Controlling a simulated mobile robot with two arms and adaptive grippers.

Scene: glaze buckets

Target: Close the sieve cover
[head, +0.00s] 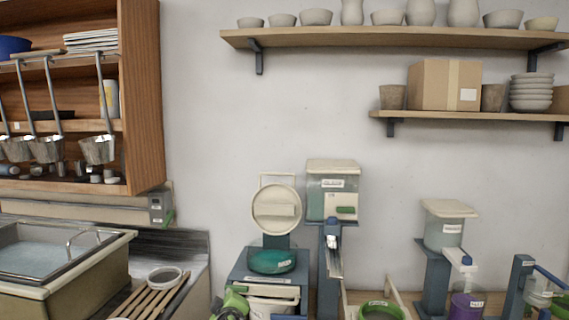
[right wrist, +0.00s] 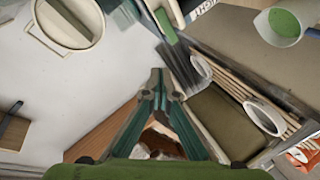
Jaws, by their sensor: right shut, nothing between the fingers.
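The sieve cover (head: 277,209) is a round cream lid with a raised bar across it and a thin frame above. It stands upright, open, behind the sieve. The sieve (head: 272,262) is a green round surface on a blue-grey stand. The cover (right wrist: 68,22) also shows at the upper left of the right wrist view. My right gripper (right wrist: 163,82) is shut and empty there, apart from the cover. A green and dark gripper part, seemingly the right one, shows low in the head view, left of the stand. My left gripper is not in view.
A lidded container (head: 333,191) stands close to the right of the cover. A white bucket (head: 270,307) is under the sieve. Wooden slats (head: 150,297) and a sink basin (head: 60,255) lie to the left. A green-filled bowl (head: 381,311) is at front right.

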